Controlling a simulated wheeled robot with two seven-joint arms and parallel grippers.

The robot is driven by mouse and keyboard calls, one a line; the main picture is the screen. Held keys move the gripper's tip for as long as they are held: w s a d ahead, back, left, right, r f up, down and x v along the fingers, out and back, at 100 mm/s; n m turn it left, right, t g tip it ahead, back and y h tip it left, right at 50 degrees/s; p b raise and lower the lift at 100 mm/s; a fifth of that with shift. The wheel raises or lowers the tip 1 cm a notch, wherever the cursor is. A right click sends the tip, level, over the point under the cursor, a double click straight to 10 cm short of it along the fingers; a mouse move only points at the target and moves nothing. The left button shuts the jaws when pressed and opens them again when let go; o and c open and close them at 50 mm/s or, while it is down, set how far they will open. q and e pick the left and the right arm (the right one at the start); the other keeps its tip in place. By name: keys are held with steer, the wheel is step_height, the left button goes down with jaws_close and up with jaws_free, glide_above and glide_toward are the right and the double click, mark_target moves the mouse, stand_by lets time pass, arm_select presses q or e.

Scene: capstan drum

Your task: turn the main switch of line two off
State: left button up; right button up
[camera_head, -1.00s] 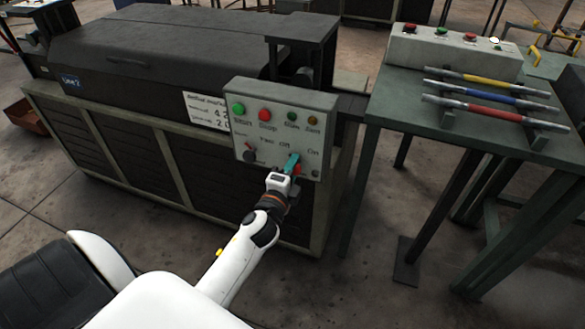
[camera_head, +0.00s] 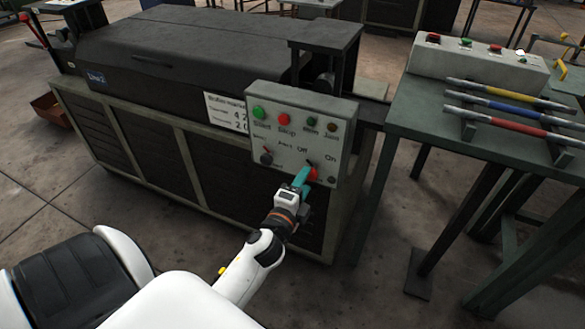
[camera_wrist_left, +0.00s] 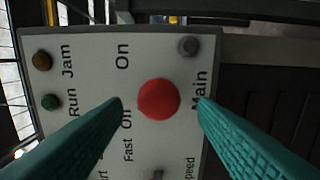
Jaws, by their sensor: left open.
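The control panel (camera_head: 318,118) of line two is a light grey box on the front of the dark machine. Its main switch, a round red knob (camera_head: 313,168), sits at the lower right below the "Off" and "On" labels; the knob (camera_wrist_left: 159,99) fills the middle of the left wrist view, beside "Main". Its turned position cannot be told. My left gripper (camera_head: 307,176) is open in front of the knob. Its teal fingers (camera_wrist_left: 162,103) lie on either side of the knob in the left wrist view, with gaps showing; how far they reach over it is unclear. My right gripper is not in view.
The panel also has a green start button (camera_head: 259,112), a red stop button (camera_head: 284,118), two small lamps and a dark speed knob (camera_head: 266,158). A green table (camera_head: 400,125) with coloured bars stands right.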

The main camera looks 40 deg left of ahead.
arm_select(q)
steer(key=v, duration=0.8)
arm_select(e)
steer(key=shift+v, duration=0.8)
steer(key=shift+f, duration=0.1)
